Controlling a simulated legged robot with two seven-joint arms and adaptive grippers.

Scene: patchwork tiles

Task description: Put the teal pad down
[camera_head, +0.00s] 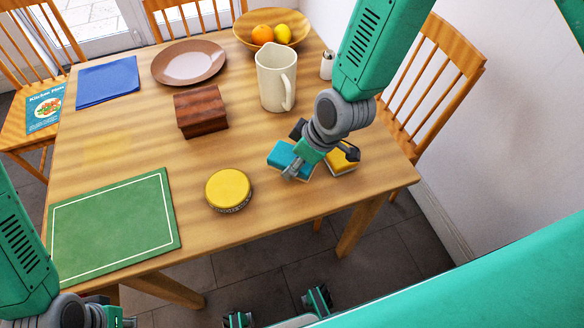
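The teal pad (283,158) is a small flat block near the table's right front corner. My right gripper (293,170) is at the pad, with its fingers closed on the pad's right part and covering some of it. Whether the pad's underside touches the table is hard to tell. A yellow pad (342,164) with a dark side lies just right of it, partly hidden by the gripper. My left gripper (118,320) is at the bottom left, cut off by the frame edge, away from these pads; its fingers do not show clearly.
On the wooden table (130,140) are a yellow-lidded round tin (228,190), green mat (115,225), dark wooden box (201,111), cream pitcher (273,80), brown plate (188,65), fruit bowl (300,38), white shaker (327,65) and blue cloth (108,82). Bare table lies between tin and pads.

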